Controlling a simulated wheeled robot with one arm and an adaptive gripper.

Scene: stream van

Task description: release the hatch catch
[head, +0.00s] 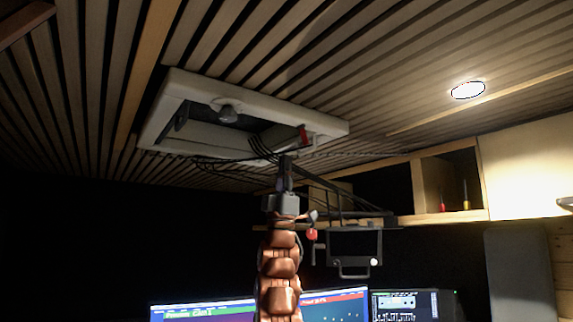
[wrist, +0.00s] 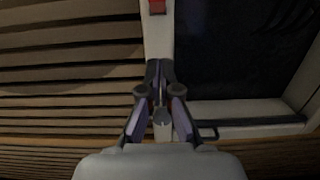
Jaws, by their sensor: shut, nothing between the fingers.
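The roof hatch has a pale frame (head: 180,92) around a dark opening in the slatted ceiling. A small red piece (head: 303,133), possibly the catch, sits at the frame's right end. In the wrist view a red piece (wrist: 157,6) shows on the pale frame at the top edge, beyond the fingertips. My gripper (head: 284,160) is raised just below the frame's near edge, under the red piece. In the wrist view my gripper (wrist: 160,68) is shut and empty, its tips over the pale frame strip. Whether they touch it I cannot tell. A little red shows behind the fingers.
Black cables (head: 262,148) hang from the hatch and run right, close behind my gripper. A rounded fitting (head: 228,112) sits in the hatch. A dark bracket (head: 355,250) hangs right of my arm. Monitors (head: 335,305) stand below, and an open shelf (head: 450,180) is at right.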

